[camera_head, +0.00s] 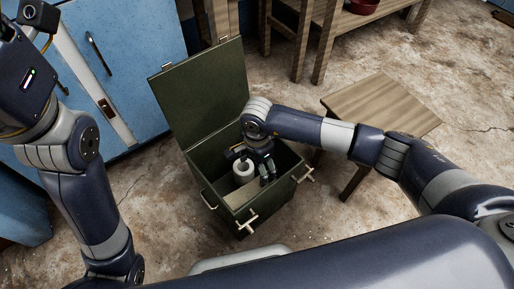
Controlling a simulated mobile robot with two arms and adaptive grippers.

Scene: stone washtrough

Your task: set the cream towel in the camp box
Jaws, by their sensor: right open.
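The dark green camp box (206,187) stands on the floor near the middle with its lid raised. A cream, flat-looking piece (240,193), seemingly the towel, lies inside near the front wall. A white roll (243,171) with a dark hollow centre is also inside, behind it. My right gripper (256,170) reaches down into the box from above, open, its fingers around or close beside the roll. I cannot tell whether they touch anything. The wrist hides part of the inside. My left arm shows at the left, but its gripper is out of view.
A small wooden stool (385,105) stands right of the box, under my right arm. A wooden table (345,22) with a red bowl (362,5) is behind. Blue cabinets (125,60) line the left. The stone floor at the far right is clear.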

